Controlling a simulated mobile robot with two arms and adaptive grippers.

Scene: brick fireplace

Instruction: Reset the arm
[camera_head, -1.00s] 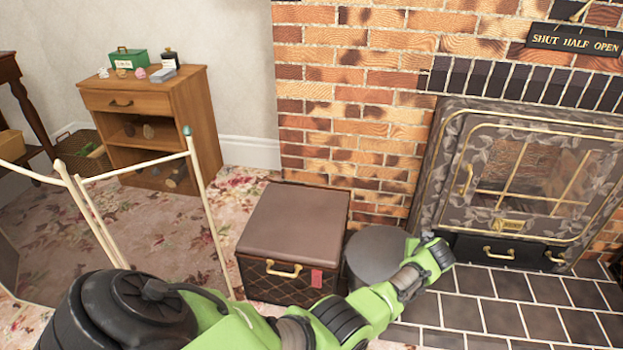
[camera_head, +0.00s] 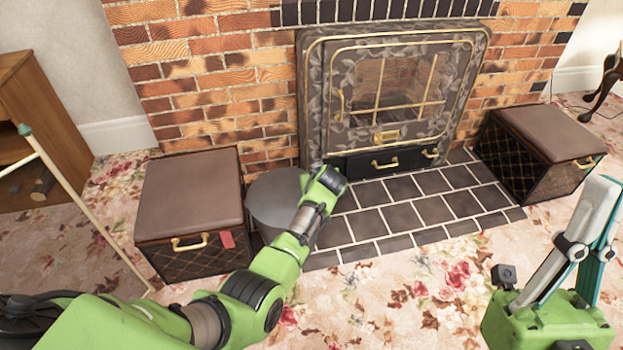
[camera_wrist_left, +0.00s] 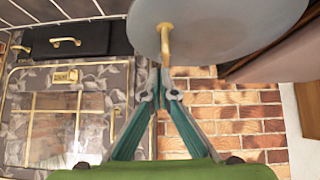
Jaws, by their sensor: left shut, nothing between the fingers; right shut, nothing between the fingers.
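My left arm (camera_head: 270,265) reaches in from the left, its wrist end in front of the fireplace and over the grey round container (camera_head: 275,198). Its fingers are hidden in the head view. In the left wrist view my left gripper (camera_wrist_left: 165,75) is shut and empty, its teal fingers meeting beside a brass-coloured rod or handle on a grey round surface (camera_wrist_left: 225,25). Whether they touch it, I cannot tell. My right gripper (camera_head: 603,190) is at the lower right of the head view, shut and empty, fingers pointing up above the carpet.
The fireplace stove (camera_head: 390,90) stands shut above its black drawer (camera_head: 385,162). A dark tiled hearth (camera_head: 400,208) lies in front. Brown-topped storage boxes stand left (camera_head: 190,195) and right (camera_head: 550,135). A cream frame pole (camera_head: 80,205) is at far left. Carpet (camera_head: 400,300) between my arms is clear.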

